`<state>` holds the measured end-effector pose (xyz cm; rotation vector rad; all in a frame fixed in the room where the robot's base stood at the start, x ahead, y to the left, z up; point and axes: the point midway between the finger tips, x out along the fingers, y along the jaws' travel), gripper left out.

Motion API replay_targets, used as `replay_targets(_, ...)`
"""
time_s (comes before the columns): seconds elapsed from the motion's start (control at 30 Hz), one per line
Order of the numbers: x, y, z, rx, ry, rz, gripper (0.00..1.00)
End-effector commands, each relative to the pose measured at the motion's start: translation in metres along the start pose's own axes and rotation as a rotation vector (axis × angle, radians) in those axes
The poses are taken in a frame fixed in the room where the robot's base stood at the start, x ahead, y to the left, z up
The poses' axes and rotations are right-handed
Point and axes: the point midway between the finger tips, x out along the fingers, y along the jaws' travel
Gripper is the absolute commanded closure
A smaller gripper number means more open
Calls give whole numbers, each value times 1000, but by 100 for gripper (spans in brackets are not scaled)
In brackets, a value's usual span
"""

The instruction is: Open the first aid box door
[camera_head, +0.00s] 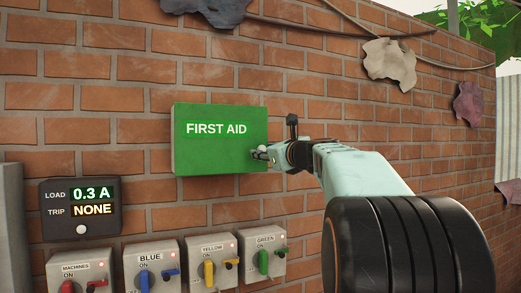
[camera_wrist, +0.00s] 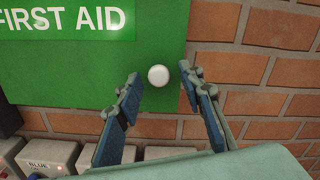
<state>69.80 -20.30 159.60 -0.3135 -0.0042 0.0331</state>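The green first aid box (camera_head: 220,152) hangs on the brick wall with its door shut. It fills the upper left of the wrist view (camera_wrist: 60,70). A round white knob (camera_wrist: 158,76) sits near the right edge of the door; in the head view it is mostly hidden by my gripper (camera_head: 262,153). In the wrist view my gripper (camera_wrist: 156,86) is open, with one blue-padded finger left of the knob and one right of it. The knob lies between the fingertips, with gaps on both sides. I cannot tell how deep the fingers reach.
Below the box is a row of grey switch boxes, labelled machines (camera_head: 82,275), blue (camera_head: 152,266), yellow (camera_head: 210,262) and green (camera_head: 265,255). A dark load display (camera_head: 80,208) is at lower left.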

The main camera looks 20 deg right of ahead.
Motion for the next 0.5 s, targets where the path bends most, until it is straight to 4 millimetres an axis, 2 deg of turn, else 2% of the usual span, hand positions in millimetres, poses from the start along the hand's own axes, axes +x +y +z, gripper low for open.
replay_targets(0.2,0,0,0,0,-1,0,65)
replay_targets(0.5,0,0,0,0,-1,0,98)
